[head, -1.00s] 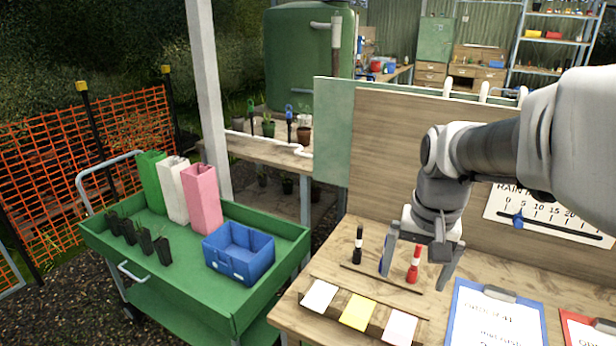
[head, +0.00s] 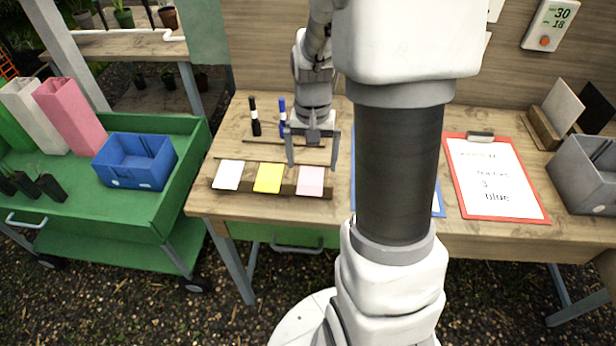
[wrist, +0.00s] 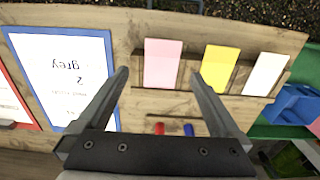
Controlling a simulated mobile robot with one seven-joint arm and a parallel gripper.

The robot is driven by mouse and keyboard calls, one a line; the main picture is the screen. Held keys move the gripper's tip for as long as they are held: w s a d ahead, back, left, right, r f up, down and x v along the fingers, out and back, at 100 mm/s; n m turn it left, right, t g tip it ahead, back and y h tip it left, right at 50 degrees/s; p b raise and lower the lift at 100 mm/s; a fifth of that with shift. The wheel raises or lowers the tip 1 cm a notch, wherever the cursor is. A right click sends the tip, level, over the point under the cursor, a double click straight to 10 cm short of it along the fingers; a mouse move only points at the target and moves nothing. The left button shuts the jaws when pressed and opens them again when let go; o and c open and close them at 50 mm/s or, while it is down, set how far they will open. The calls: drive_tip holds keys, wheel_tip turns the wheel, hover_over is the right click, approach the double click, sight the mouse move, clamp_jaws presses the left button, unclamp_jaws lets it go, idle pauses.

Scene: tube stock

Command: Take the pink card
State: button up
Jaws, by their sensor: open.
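The pink card (head: 311,181) stands at the right end of a wooden holder at the bench's front edge, beside a yellow card (head: 268,178) and a white card (head: 228,175). In the wrist view the pink card (wrist: 163,64) lies ahead of the fingers, roughly between their lines. My gripper (head: 312,165) is open and empty, just behind and above the pink card in the head view. It also shows in the wrist view (wrist: 160,80), its fingers apart and not visibly touching any card.
Black (head: 255,117) and blue (head: 282,117) markers stand behind the holder; a red marker (wrist: 159,128) shows in the wrist view. A red clipboard (head: 495,178) and a grey box (head: 588,172) lie right. A green cart with a blue bin (head: 135,162) stands left.

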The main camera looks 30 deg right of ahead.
sight(310, 185)
drive_tip(key=shift+a+f, duration=0.2)
drive_tip(key=shift+f, duration=2.75)
drive_tip(key=shift+f+b, duration=0.1)
drive_tip(key=shift+b, duration=0.25)
drive_tip(key=c, duration=1.2)
drive_tip(key=shift+c, duration=0.2)
